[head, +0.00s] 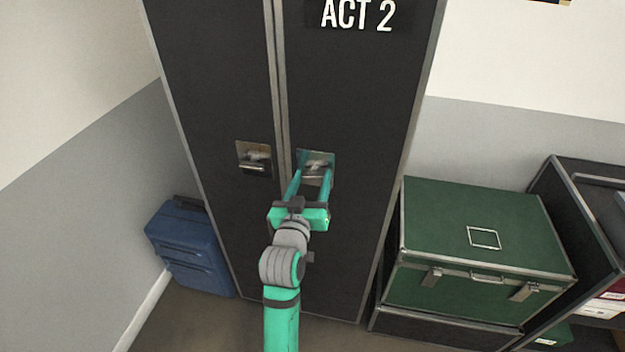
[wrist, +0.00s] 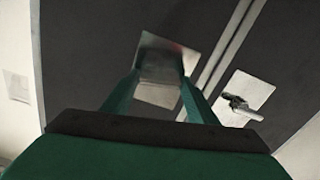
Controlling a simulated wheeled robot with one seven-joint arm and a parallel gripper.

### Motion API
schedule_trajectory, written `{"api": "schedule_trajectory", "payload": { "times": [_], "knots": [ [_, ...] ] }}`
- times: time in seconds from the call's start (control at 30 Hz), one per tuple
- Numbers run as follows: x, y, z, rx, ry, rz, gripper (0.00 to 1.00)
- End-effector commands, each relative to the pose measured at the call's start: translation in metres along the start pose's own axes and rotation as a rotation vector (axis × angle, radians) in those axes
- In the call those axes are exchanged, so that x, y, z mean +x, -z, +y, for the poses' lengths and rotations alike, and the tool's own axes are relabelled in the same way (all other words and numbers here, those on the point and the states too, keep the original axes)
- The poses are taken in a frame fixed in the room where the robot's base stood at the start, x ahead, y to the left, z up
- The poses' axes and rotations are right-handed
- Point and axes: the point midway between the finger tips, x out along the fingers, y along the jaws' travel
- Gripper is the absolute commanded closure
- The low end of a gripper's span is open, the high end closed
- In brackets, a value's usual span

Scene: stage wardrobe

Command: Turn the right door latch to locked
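The right door latch (head: 317,158) is a shiny metal plate with a handle on the right door of the tall black wardrobe case, near the centre seam. My green gripper (head: 314,174) reaches up to it with fingers apart, one on each side of the handle. In the wrist view, the right latch's plate (wrist: 166,52) lies beyond and between my open fingers (wrist: 158,85). The handle's exact angle is unclear there, and I cannot tell if a fingertip touches it. The left door latch (head: 253,160) has a roughly horizontal handle. It shows at right in the wrist view (wrist: 240,103).
A blue suitcase (head: 188,245) stands left of the wardrobe. A green trunk (head: 470,225) sits on a black case to the right, beside a dark shelf unit (head: 572,200). An ACT 2 sign (head: 357,15) is above the latch. Some floor is free in front.

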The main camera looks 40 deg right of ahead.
Motion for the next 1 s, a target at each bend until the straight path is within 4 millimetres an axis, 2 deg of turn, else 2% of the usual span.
{"api": "schedule_trajectory", "payload": {
  "times": [0.17,0.5,0.8,0.83,0.9,1.0],
  "knots": [
    [-0.0002,-0.0001,-0.0004,0.025,0.001,0.0,0.69],
    [-0.0002,-0.0004,-0.0004,0.218,0.001,-0.001,0.69],
    [-0.0002,-0.0004,-0.0007,0.231,0.001,-0.001,0.69],
    [-0.0002,-0.0004,-0.0007,0.231,0.001,-0.001,0.45],
    [-0.0002,-0.0004,-0.0007,0.231,0.001,-0.001,0.28],
    [-0.0002,-0.0003,-0.0006,0.23,0.001,-0.001,0.28]
  ]
}}
